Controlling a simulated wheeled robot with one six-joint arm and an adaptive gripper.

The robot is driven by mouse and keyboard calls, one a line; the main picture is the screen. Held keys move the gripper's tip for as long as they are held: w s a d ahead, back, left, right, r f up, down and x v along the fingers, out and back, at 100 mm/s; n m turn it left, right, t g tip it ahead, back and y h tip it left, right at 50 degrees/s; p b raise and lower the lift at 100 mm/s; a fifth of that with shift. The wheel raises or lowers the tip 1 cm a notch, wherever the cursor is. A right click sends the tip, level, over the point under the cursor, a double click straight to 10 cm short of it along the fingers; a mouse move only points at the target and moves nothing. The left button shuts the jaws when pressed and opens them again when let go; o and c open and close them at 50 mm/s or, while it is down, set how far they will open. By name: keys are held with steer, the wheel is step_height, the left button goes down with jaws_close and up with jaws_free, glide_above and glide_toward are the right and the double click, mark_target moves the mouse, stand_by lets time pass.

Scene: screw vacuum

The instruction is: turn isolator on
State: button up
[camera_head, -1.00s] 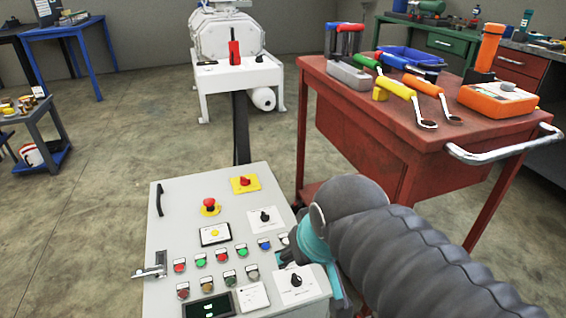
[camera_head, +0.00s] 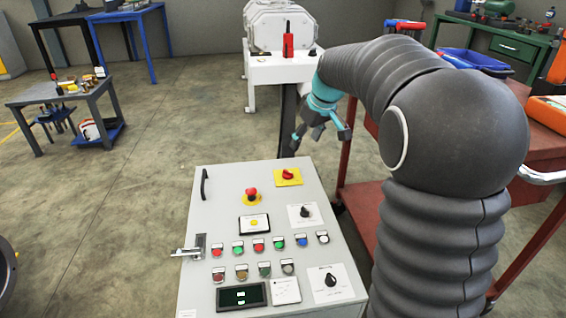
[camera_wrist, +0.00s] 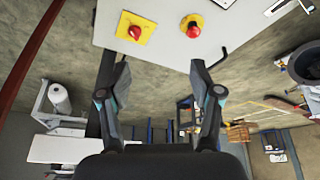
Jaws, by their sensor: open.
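The isolator (camera_head: 288,176) is a red rotary knob on a yellow square plate, at the far right part of the grey control panel (camera_head: 225,195). In the wrist view the isolator (camera_wrist: 134,29) is at top left. Which way its knob is set is too small to tell. My gripper (camera_head: 320,136) is open and empty, above and beyond the panel's far edge, apart from the isolator. In the wrist view my gripper (camera_wrist: 160,75) has its fingers spread wide, with nothing between them.
A red emergency stop (camera_head: 251,194) on a yellow base sits beside the isolator; it also shows in the wrist view (camera_wrist: 192,27). Black rotary switches (camera_head: 305,211) and several push buttons lie nearer. A red tool cart (camera_head: 362,205) stands right. A white pump stand (camera_head: 262,72) is behind.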

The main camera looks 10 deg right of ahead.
mark_target(289, 172)
steer(key=w+d+f+n+y, duration=0.1)
steer(key=w+d+f+n, duration=0.2)
steer(key=w+f, duration=1)
steer(key=shift+g, duration=0.3)
steer(key=x, duration=0.4)
steer(key=w+x, duration=0.1)
steer(key=x, duration=0.3)
steer(key=w+x, duration=0.1)
steer(key=x, duration=0.3)
steer(key=shift+a+r, duration=0.1)
steer(key=shift+a, duration=0.35)
